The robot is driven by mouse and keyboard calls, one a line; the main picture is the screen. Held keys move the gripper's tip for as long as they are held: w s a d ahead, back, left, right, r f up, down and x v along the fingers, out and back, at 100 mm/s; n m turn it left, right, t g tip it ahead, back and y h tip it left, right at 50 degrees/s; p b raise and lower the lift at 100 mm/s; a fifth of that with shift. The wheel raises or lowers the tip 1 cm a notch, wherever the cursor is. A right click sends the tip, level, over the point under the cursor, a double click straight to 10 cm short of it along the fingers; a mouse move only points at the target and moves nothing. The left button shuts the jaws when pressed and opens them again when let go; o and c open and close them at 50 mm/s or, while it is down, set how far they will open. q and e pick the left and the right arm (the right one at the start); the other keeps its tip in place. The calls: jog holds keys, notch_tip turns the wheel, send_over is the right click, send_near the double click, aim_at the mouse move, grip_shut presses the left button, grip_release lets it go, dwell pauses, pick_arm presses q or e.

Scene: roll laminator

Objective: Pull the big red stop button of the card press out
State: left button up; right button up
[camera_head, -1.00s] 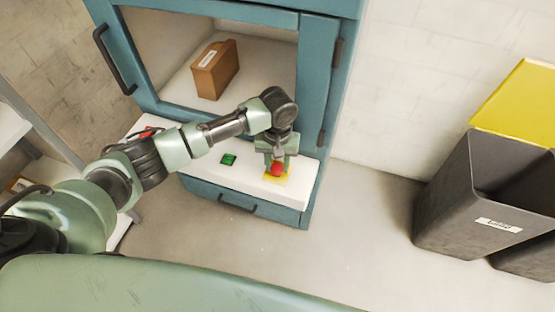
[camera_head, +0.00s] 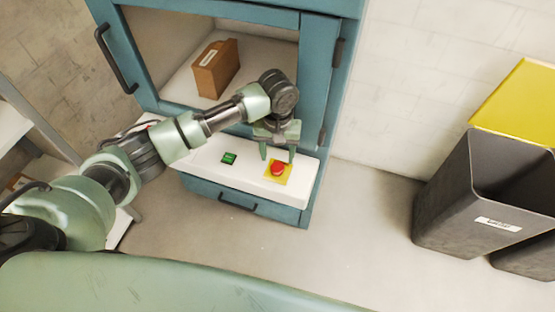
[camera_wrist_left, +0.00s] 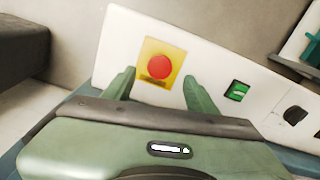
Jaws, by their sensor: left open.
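The big red stop button (camera_head: 278,168) sits on a yellow square plate (camera_head: 286,177) at the right end of the white panel of the teal card press (camera_head: 316,100). In the left wrist view the button (camera_wrist_left: 159,67) shows as a full red disc on its yellow plate, beyond the fingertips. My left gripper (camera_head: 277,157) is open and empty, just behind and above the button in the head view, apart from it. In the left wrist view its two fingers (camera_wrist_left: 157,80) stand spread on either side below the button. My right gripper is not in view.
A green switch (camera_head: 229,159) is on the panel left of the button. A brown box (camera_head: 215,69) stands inside the press. A dark handle (camera_head: 238,206) is on the drawer below. Grey bins (camera_head: 480,200) stand at right, with clear floor between.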

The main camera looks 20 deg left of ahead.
aim_at(277, 167)
pick_arm(q)
notch_tip(277, 167, up, 4)
jog(key=shift+f, duration=0.1)
dwell(0.5)
